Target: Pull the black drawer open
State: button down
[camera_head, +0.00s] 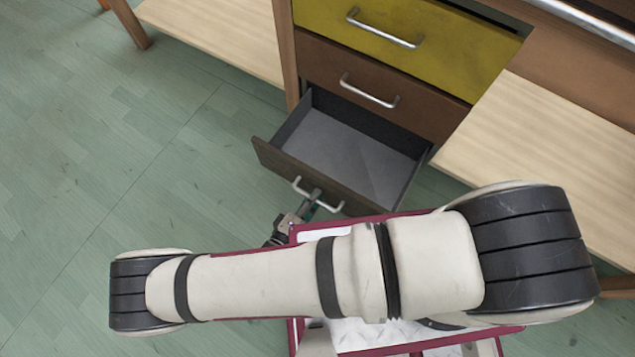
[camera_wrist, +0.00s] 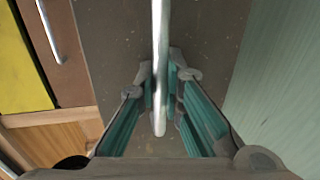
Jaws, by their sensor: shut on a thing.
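The black drawer (camera_head: 345,160) is the lowest in the cabinet. It stands pulled well out, and its empty grey inside shows in the head view. Its front carries a silver bar handle (camera_head: 333,208), which also shows in the wrist view (camera_wrist: 159,60). My gripper (camera_head: 310,208) is at the drawer front, partly hidden behind my arm in the head view. In the wrist view my gripper (camera_wrist: 160,95) has its teal-padded fingers on both sides of the handle bar, shut on it.
Above the black drawer are a brown drawer (camera_head: 385,85) and a yellow drawer (camera_head: 410,35), both closed, each with a silver handle. Pale wooden boards (camera_head: 540,150) flank the cabinet. The green floor (camera_head: 120,150) at the left is clear.

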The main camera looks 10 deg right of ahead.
jog(key=shift+f+v, duration=0.15)
jog(key=shift+v, duration=0.5)
jog(key=shift+f+v, duration=0.15)
jog(key=shift+v, duration=0.55)
jog(key=c, duration=1.7)
grip_release()
